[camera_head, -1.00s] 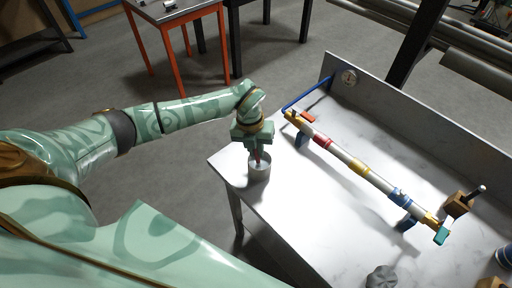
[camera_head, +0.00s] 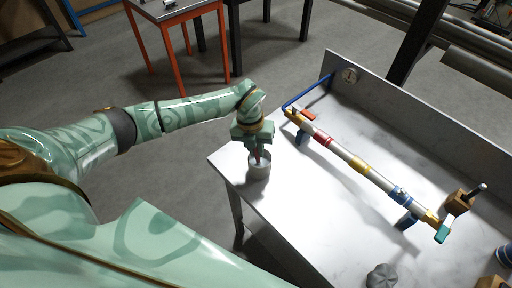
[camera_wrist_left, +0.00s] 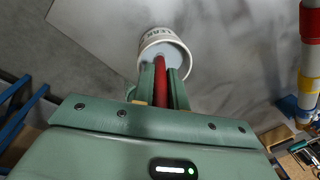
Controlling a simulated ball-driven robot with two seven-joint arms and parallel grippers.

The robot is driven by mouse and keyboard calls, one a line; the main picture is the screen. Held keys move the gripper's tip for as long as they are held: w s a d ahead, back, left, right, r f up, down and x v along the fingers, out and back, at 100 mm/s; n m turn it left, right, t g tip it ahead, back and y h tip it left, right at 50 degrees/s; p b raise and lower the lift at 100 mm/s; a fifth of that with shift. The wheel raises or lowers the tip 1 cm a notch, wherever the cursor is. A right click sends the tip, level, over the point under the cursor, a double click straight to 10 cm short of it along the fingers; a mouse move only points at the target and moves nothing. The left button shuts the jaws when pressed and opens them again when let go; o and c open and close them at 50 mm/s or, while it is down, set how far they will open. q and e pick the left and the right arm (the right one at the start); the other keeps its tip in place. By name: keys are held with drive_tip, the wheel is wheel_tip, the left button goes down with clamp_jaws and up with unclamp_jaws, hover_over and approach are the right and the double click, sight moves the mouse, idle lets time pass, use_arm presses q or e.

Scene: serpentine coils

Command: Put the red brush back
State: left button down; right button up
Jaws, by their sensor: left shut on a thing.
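The red brush (camera_wrist_left: 160,80) is held upright between the fingers of my left gripper (camera_wrist_left: 161,82). In the left wrist view its far end reaches into the mouth of a white cup (camera_wrist_left: 150,36) with dark lettering. In the head view my left gripper (camera_head: 257,150) is right above the cup (camera_head: 259,172), which stands near the left corner of the table, and a bit of the red brush (camera_head: 258,155) shows between them. The brush's lower end inside the cup is hidden. My right gripper is not in view.
A long pipe (camera_head: 345,155) with red, yellow and blue bands runs across the table on blue supports. A grey lobed knob (camera_head: 381,277) lies near the front. The tabletop (camera_head: 300,205) between cup and pipe is clear.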

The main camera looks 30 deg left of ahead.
use_arm(q)
drive_tip(key=c, duration=1.3)
unclamp_jaws()
